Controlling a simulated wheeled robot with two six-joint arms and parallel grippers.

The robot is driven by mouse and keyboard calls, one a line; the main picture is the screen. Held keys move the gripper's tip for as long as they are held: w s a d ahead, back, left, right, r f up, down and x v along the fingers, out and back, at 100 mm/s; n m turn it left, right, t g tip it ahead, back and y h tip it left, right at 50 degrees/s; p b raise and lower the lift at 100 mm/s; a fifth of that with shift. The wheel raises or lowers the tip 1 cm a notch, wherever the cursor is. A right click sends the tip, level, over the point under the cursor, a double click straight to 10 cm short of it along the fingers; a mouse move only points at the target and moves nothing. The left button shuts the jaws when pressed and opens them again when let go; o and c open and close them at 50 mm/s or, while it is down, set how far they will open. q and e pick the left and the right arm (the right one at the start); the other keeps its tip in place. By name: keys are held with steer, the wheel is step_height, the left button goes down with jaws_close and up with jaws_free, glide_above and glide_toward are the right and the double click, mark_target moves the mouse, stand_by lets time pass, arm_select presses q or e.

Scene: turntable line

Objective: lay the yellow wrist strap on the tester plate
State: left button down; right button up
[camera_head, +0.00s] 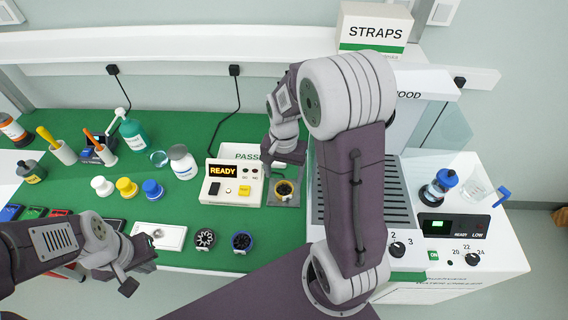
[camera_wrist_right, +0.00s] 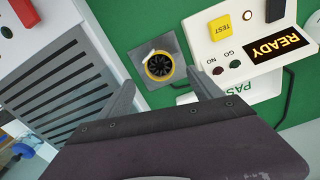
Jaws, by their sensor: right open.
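The yellow wrist strap (camera_head: 285,190), a coil with a yellow rim and dark centre, lies on the grey tester plate (camera_head: 273,200) beside the tester box. In the right wrist view the strap (camera_wrist_right: 159,66) rests flat on the plate (camera_wrist_right: 145,48), with a small white tab at its edge. My right gripper (camera_head: 283,166) is just above the strap. In the right wrist view my right gripper (camera_wrist_right: 160,88) is open, its fingers apart on either side of the strap and holding nothing. My left gripper (camera_head: 143,264) is open and empty at the front left.
The tester (camera_head: 233,184) reads READY. A white-rimmed coil (camera_head: 204,238) and a blue-rimmed coil (camera_head: 242,241) lie near the front edge. Bottles, cups and coloured caps fill the left. The fume hood base (camera_head: 400,225) stands close on the right.

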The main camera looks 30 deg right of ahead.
step_height(320, 180, up, 5)
steer(key=s+a+f+n+t, duration=0.1)
steer(key=s+a+f+n, duration=0.3)
steer(key=s+n, duration=0.4)
steer(key=shift+s+a+f, duration=0.25)
steer(key=shift+a, duration=0.2)
steer(key=shift+w, duration=0.1)
